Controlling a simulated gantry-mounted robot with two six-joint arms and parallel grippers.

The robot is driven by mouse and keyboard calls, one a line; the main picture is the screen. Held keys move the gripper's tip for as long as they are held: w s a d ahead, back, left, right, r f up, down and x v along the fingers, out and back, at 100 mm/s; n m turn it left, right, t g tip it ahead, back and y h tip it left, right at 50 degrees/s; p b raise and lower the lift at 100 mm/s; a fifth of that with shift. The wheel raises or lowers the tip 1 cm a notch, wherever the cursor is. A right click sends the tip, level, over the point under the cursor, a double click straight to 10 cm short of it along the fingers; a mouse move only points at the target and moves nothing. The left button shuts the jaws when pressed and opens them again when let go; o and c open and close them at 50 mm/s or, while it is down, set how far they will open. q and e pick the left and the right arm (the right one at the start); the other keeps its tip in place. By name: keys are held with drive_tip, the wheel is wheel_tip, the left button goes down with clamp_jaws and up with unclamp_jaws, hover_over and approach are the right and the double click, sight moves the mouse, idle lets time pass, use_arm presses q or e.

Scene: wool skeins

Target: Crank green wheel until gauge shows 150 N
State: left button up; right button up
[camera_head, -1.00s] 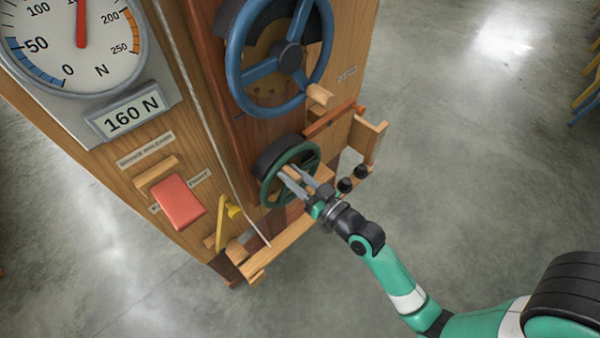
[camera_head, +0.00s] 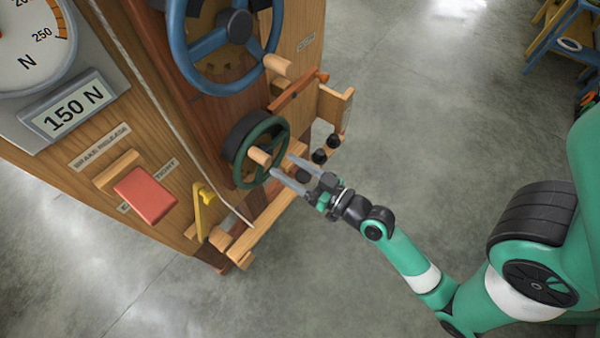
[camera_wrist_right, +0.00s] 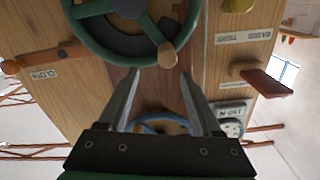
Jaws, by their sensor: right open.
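The small green wheel (camera_head: 239,173) is on the front of the wooden machine, with a pale wooden crank handle (camera_head: 262,156) on its rim. My right gripper (camera_head: 281,165) is open just in front of the wheel, its fingers near the handle and apart from it. In the right wrist view the green wheel (camera_wrist_right: 130,59) and its handle (camera_wrist_right: 168,54) lie just beyond the open fingertips (camera_wrist_right: 159,72), with nothing between them. The gauge display (camera_head: 72,108) reads 150 N. The gauge dial (camera_head: 22,55) is cut off and its needle is out of view. My left gripper is not in view.
A larger blue wheel (camera_head: 205,87) is above the green one. A red lever pad (camera_head: 146,194) and a yellow lever (camera_head: 203,208) are at left. A wooden ledge (camera_head: 268,226) and several black knobs (camera_head: 320,156) are close to my gripper.

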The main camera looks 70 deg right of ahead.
drive_tip(key=b+v, duration=0.1)
drive_tip(key=v, duration=0.2)
drive_tip(key=shift+s+a, duration=0.1)
drive_tip(key=shift+s, duration=0.3)
